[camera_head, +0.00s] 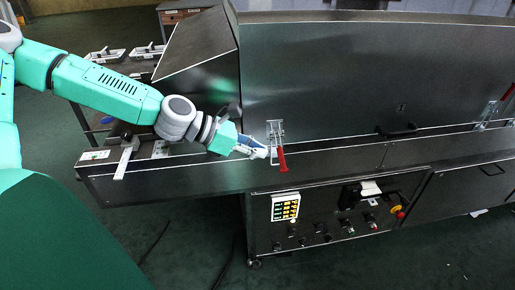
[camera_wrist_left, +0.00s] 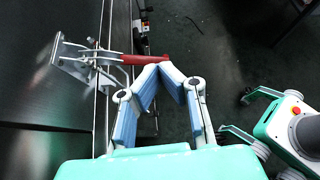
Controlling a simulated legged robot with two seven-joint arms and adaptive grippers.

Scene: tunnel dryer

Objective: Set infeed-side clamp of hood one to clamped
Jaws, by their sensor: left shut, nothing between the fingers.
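A metal toggle clamp (camera_head: 275,132) with a red handle (camera_head: 283,160) sits near the left end of the long dark hood (camera_head: 350,70), at its lower edge. The handle points down and outward over the front ledge. My left gripper (camera_head: 268,153) is shut and empty, just left of the handle. In the left wrist view the clamp bracket (camera_wrist_left: 75,60) is at upper left, and the red handle (camera_wrist_left: 146,59) lies just beyond the shut fingertips (camera_wrist_left: 165,67). I cannot tell whether they touch.
A second clamp (camera_head: 487,113) with a raised red handle (camera_head: 508,93) is at far right. A black hood handle (camera_head: 397,130) lies between. A control panel (camera_head: 286,207) and knobs sit below the ledge. A metal bracket (camera_head: 127,157) stands left; floor in front is mostly clear.

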